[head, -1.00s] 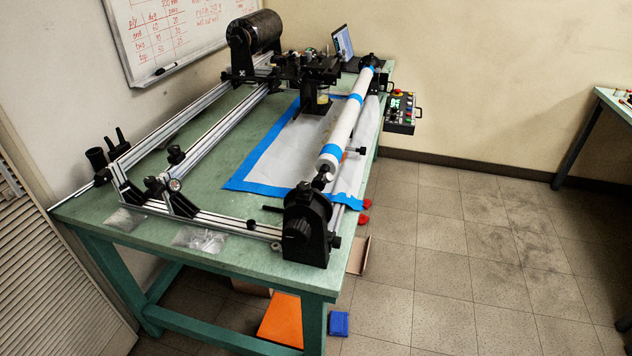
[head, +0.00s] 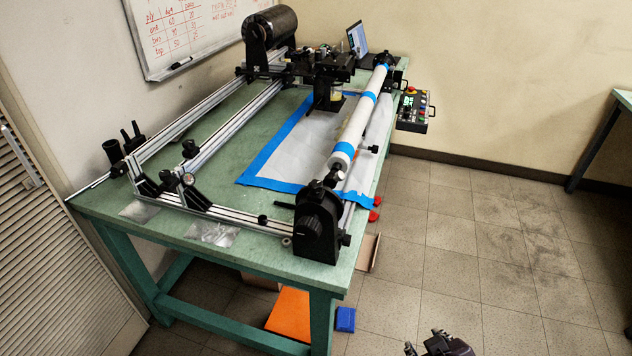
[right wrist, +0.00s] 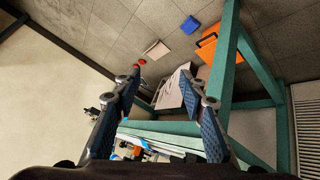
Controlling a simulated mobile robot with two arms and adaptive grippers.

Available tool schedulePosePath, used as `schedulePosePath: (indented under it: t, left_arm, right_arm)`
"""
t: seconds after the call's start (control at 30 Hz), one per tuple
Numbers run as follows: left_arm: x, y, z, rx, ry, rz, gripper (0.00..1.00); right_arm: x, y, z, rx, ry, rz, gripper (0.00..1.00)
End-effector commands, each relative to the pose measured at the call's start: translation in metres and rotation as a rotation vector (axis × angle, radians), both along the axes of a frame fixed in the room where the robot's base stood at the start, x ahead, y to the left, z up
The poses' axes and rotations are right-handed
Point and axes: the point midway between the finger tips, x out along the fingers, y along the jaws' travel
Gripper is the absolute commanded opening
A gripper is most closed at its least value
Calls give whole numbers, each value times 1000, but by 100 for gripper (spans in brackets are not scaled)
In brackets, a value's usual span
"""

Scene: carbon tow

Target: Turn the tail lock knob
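The black tailstock (head: 318,238) stands at the near right corner of the green table in the head view, holding the near end of the white tube (head: 361,118). A round ribbed black knob (head: 312,229) is on its near face, and a small black knob (head: 345,240) sticks out at its right side. I cannot tell which is the tail lock knob. My right gripper (head: 424,342) is at the bottom edge, over the floor, to the right of and apart from the tailstock. In the right wrist view its two fingers (right wrist: 160,78) are spread with nothing between them. My left gripper is not in view.
The green table (head: 225,180) carries rails, a carriage (head: 328,75) and a blue-taped sheet (head: 285,150). A control box (head: 414,110) hangs at its right edge. An orange object (head: 290,313) and a blue box (head: 346,319) lie on the floor below. The floor at right is clear.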

Motion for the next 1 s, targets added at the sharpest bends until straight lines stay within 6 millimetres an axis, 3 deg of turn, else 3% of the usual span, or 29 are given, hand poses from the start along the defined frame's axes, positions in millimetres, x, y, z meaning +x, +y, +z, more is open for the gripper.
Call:
schedulePosePath:
  t: [0.03, 0.1, 0.27, 0.4, 0.5, 0.6, 0.73, 0.87, 1.0]
  left_arm:
    - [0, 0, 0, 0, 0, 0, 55]
    - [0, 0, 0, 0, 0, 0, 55]
    - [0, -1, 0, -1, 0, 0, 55]
    - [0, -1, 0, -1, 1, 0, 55]
    - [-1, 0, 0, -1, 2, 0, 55]
    - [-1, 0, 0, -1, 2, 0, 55]
    - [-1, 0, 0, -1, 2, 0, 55]
    - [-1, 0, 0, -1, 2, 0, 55]
    - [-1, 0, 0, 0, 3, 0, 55]
  right_arm:
    - [26, -4, 18, -56, -84, 42, 38]
    - [57, -9, 43, -141, -196, 101, 38]
    - [126, -11, 107, -371, -461, 250, 38]
    - [176, 2, 172, -632, -707, 407, 38]
    - [201, 21, 217, -832, -875, 524, 38]
    - [216, 45, 255, -1040, -1033, 643, 38]
    - [223, 81, 291, -1316, -1225, 804, 38]
    - [221, 116, 309, -1593, -1402, 975, 38]
    - [211, 145, 306, -1873, -1576, 1171, 38]
